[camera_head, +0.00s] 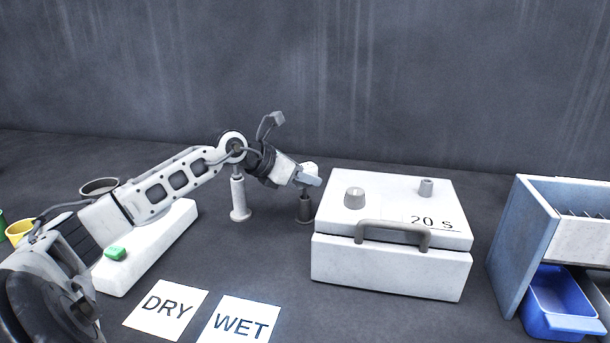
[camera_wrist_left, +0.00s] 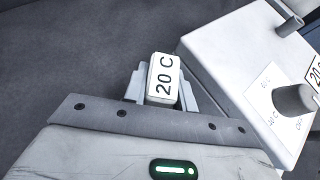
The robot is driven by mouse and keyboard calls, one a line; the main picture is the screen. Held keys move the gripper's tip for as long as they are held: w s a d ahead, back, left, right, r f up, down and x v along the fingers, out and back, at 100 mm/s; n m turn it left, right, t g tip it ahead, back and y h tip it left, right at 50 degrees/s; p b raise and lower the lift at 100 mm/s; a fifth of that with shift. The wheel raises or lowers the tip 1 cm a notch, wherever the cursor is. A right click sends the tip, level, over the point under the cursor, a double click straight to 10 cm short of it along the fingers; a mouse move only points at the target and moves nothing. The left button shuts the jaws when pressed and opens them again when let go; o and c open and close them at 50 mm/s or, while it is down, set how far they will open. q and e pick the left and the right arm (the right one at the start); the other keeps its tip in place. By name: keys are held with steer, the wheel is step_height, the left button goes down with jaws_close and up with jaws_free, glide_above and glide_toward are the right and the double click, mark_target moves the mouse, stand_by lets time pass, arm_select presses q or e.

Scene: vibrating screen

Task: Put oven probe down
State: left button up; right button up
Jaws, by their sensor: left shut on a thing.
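My left gripper (camera_head: 310,181) is shut on the oven probe, a small white block marked "20 C" (camera_wrist_left: 164,80) in the left wrist view. In the head view the probe's white top (camera_head: 311,167) shows just above the fingers, beside the left rear of the white oven box (camera_head: 390,268). A dark grey post with a wider base (camera_head: 305,209) stands directly below the gripper. I cannot tell whether the probe touches it. The oven box also shows at the right of the left wrist view (camera_wrist_left: 235,65). My right gripper is not in view.
The oven's lid is shut, with a handle (camera_head: 392,233) and a knob (camera_head: 354,197). A white post (camera_head: 239,199) stands left of the gripper. DRY (camera_head: 166,309) and WET (camera_head: 239,322) cards lie in front. A drawer unit (camera_head: 520,245) with a blue bin (camera_head: 558,301) stands right.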

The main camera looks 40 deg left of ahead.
arm_select(q)
steer(key=shift+f+b, duration=0.4)
steer(key=shift+f, duration=0.25)
steer(key=o, duration=1.1)
steer(key=shift+c, duration=0.2)
steer(key=shift+r, duration=0.15)
